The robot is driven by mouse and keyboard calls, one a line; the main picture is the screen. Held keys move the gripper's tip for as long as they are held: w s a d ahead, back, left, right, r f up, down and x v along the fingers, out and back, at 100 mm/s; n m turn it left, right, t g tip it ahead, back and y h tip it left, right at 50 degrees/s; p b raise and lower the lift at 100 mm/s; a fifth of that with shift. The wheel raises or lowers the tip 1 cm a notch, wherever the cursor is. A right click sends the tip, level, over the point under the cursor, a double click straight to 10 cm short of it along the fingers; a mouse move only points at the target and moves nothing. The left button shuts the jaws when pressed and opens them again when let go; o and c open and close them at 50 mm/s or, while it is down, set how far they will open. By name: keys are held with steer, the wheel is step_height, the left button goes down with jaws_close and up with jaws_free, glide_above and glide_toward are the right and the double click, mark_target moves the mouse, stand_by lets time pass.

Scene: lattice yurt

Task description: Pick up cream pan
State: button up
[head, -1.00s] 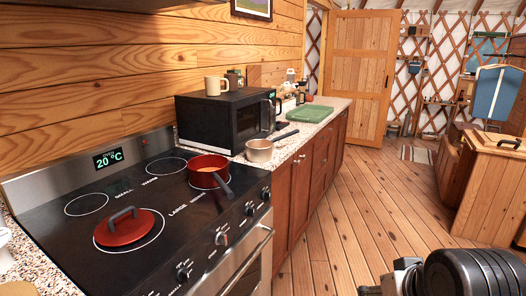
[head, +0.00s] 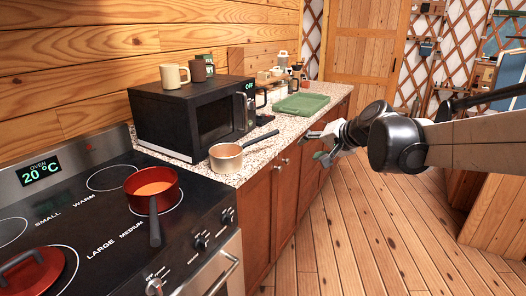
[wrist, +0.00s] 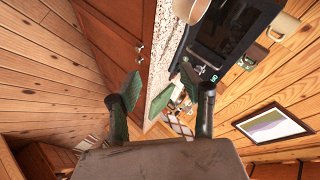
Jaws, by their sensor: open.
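The cream pan (head: 226,157) stands upright on the speckled counter between the stove and the microwave, its dark handle pointing back and to the right. Its side also shows at the top edge of the wrist view (wrist: 190,10). My gripper (head: 322,146) is to the right of the pan, beyond the counter's front edge and apart from it. In the wrist view my gripper's two green-padded fingers (wrist: 155,90) are spread apart with nothing between them.
A black microwave (head: 190,117) stands behind the pan, with mugs (head: 172,76) on top. A red pot (head: 148,182) and a red lid (head: 22,276) are on the stove (head: 100,225). A green tray (head: 301,104) lies farther along the counter. The wooden floor (head: 340,235) is clear.

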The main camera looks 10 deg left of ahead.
steer(key=w+a+f+m+t+y, duration=0.1)
steer(key=w+a+f, duration=0.1)
steer(key=w, duration=0.5)
steer(key=w+a+f+m+y, duration=0.1)
steer(key=w+a+y, duration=0.15)
steer(key=w, duration=0.55)
steer(key=m+t+p, duration=0.1)
steer(key=m, duration=0.1)
glide_toward(266, 137)
steer(key=shift+y, duration=0.45)
steer(key=x, duration=0.6)
steer(key=shift+s+a+f, duration=0.1)
steer(key=shift+s+f, duration=0.05)
steer(key=shift+f, duration=0.2)
steer(key=shift+w+d+x, duration=0.15)
steer(key=shift+x, duration=1.2)
steer(key=shift+w+d+x, duration=0.1)
steer(key=shift+x, duration=1.2)
jaws_close()
